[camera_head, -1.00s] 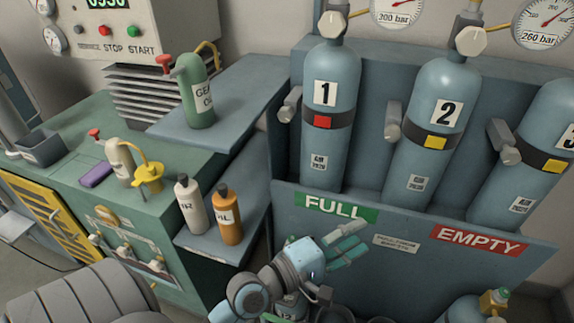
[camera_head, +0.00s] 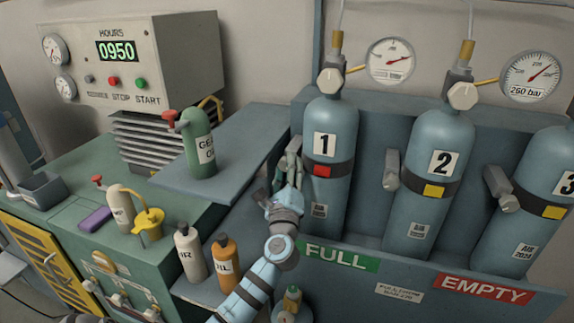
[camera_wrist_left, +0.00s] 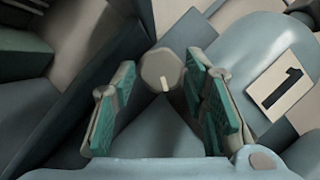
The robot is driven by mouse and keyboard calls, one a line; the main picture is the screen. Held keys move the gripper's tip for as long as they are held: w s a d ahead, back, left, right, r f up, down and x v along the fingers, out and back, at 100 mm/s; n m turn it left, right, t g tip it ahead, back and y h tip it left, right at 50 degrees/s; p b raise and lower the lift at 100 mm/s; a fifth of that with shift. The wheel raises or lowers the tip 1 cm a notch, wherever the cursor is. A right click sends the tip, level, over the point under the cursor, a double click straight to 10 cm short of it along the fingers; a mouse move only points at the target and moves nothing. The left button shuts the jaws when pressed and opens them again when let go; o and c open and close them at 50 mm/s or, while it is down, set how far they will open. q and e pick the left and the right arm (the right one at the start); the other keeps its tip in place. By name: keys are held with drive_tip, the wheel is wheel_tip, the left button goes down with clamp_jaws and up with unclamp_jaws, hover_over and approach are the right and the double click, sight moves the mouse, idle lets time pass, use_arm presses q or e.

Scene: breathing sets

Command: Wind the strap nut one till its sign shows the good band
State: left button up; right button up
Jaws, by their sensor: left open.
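Cylinder 1 (camera_head: 329,131) stands upright at the left of the rack, held by a dark strap. My left gripper (camera_head: 288,163) is at the left side of cylinder 1, level with the strap, and hides most of strap nut one in the head view. In the left wrist view the nut (camera_wrist_left: 160,69) is a grey, many-sided knob with a pale mark line. It lies between the tips of my two open, green-padded fingers, with a gap on each side. My right gripper is not in view.
Cylinder 2 (camera_head: 439,143) and cylinder 3 (camera_head: 545,170) stand to the right with yellow signs and their own strap nuts. Two bottles (camera_head: 226,258) stand lower, beside my forearm.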

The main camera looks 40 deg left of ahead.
use_arm(q)
drive_tip(key=shift+w+a+r, duration=0.25)
drive_tip(key=shift+w+a, duration=0.15)
drive_tip(key=shift+w, duration=0.15)
drive_tip(key=c, duration=0.9)
drive_tip(key=shift+f+m, duration=0.1)
drive_tip(key=shift+m, duration=0.3)
drive_tip(key=m+t+h+b, duration=0.1)
drive_tip(key=m, duration=0.3)
drive_tip(key=shift+t, duration=0.4)
drive_tip(key=shift+a+m+t+h+b, duration=0.1)
drive_tip(key=shift+m+t+h, duration=0.35)
drive_tip(key=shift+m, duration=0.7)
drive_tip(key=shift+d+m+t+h+b, duration=0.1)
drive_tip(key=shift+m+t+h+b, duration=0.1)
drive_tip(key=shift+m+h, duration=0.7)
drive_tip(key=shift+a+m+t+h+b, duration=0.1)
drive_tip(key=shift+m+t+h, duration=0.25)
drive_tip(key=shift+m, duration=1)
